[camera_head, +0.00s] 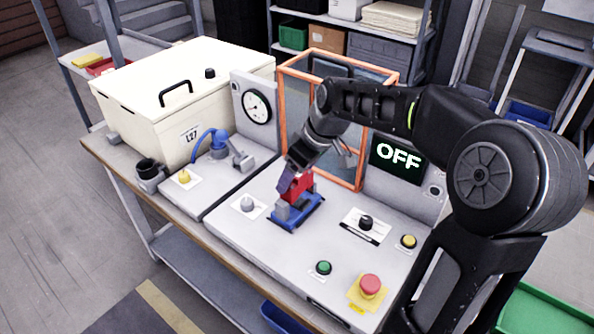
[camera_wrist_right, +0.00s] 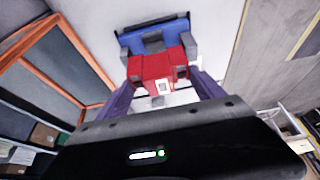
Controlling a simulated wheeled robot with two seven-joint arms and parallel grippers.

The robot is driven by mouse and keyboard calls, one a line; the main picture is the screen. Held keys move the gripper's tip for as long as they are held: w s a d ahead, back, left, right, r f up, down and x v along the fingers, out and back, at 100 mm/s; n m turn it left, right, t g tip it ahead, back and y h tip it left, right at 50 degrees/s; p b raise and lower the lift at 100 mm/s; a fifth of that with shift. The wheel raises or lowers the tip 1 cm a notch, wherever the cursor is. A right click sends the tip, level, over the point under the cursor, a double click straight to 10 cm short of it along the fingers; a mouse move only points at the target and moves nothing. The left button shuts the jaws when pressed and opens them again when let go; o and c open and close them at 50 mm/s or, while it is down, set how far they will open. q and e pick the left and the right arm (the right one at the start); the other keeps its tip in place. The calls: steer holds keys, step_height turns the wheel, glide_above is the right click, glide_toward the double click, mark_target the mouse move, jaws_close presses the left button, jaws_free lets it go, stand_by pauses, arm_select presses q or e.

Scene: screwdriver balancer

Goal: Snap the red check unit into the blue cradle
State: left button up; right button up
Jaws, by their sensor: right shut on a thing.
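The red check unit (camera_head: 298,187) is at the blue cradle (camera_head: 297,214) on the grey bench panel. My right gripper (camera_head: 287,183) is shut on the unit, coming down from above and behind. In the right wrist view the red unit (camera_wrist_right: 160,67) sits between the two purple fingers of my right gripper (camera_wrist_right: 162,86), and the blue cradle (camera_wrist_right: 148,32) lies just beyond it with grey blocks. The unit overlaps the cradle in both views; I cannot tell whether it is fully seated. My left gripper is not in view.
An orange-framed guard (camera_head: 361,130) stands behind the cradle. A display reading OFF (camera_head: 397,157) is at the right. A black knob (camera_head: 366,222), green button (camera_head: 323,268) and red stop button (camera_head: 370,285) are on the panel. A grey knob (camera_head: 247,204) is left of the cradle.

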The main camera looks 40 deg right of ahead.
step_height(320, 180, down, 2)
steer(key=shift+f+b, duration=0.1)
steer(key=shift+b, duration=0.45)
